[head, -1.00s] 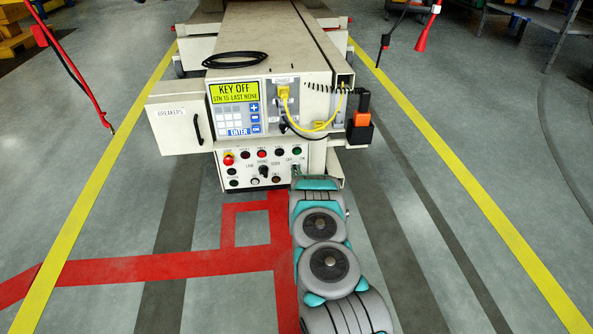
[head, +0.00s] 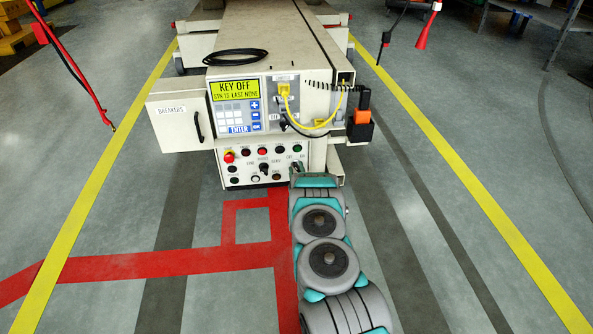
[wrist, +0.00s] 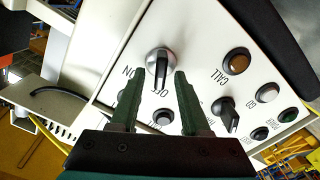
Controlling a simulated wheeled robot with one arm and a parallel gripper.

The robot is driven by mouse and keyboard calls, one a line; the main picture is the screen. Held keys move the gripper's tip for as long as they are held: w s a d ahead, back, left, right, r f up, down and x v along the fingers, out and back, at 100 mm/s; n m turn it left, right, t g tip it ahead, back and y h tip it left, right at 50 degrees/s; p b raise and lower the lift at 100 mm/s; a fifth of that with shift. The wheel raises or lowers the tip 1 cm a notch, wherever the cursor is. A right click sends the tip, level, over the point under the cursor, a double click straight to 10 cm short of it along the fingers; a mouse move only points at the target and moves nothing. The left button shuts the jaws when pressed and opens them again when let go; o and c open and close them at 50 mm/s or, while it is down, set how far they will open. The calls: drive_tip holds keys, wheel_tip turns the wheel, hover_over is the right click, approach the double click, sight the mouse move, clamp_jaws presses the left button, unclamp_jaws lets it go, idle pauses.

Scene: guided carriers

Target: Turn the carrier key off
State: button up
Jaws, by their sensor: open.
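The carrier key (wrist: 159,62) is a round silver switch with a dark slot on the white control panel (wrist: 200,55) in the wrist view. Its slot lines up with the OFF lettering; ON is lettered to the left. My gripper (wrist: 158,76) is open, its two dark green fingers pointing at the key, one on each side in the picture. In the head view the carrier's screen (head: 235,90) reads KEY OFF, and my arm hides the key.
A black selector (wrist: 227,112) and several push buttons sit close to the key. In the head view, a yellow cable (head: 310,124) and an orange-black connector (head: 361,122) are above my wrist. The breakers box (head: 178,120) stands out left.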

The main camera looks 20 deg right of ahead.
drive_tip(key=shift+s, duration=0.15)
drive_tip(key=v, duration=0.7)
drive_tip(key=shift+s, duration=0.3)
drive_tip(key=shift+a, duration=0.1)
drive_tip(key=w+a+r+g+y, duration=0.2)
drive_tip(key=w+a+r, duration=0.1)
drive_tip(key=a+r, duration=0.25)
drive_tip(key=s+a+r+g+y+p, duration=0.1)
drive_tip(key=s+a+r+g+y, duration=0.15)
drive_tip(key=s+a+r, duration=0.35)
drive_tip(key=s+a+r+g+y+p, duration=0.1)
drive_tip(key=s+a+r+g, duration=0.35)
drive_tip(key=r, duration=0.45)
drive_tip(key=s+a+r+m+g, duration=0.1)
drive_tip(key=s+r+g, duration=0.2)
drive_tip(key=s, duration=1.3)
drive_tip(key=s+a+r+m+g, duration=0.1)
drive_tip(key=s+r, duration=0.6)
drive_tip(key=s, duration=1)
drive_tip(key=s+a+r+m+g+p, duration=0.1)
drive_tip(key=s+a+r+g, duration=0.2)
drive_tip(key=s, duration=1.3)
wheel_tip(320, 180, up, 2)
drive_tip(key=g, duration=0.3)
drive_tip(key=shift+s+a, duration=0.2)
drive_tip(key=shift+s, duration=0.05)
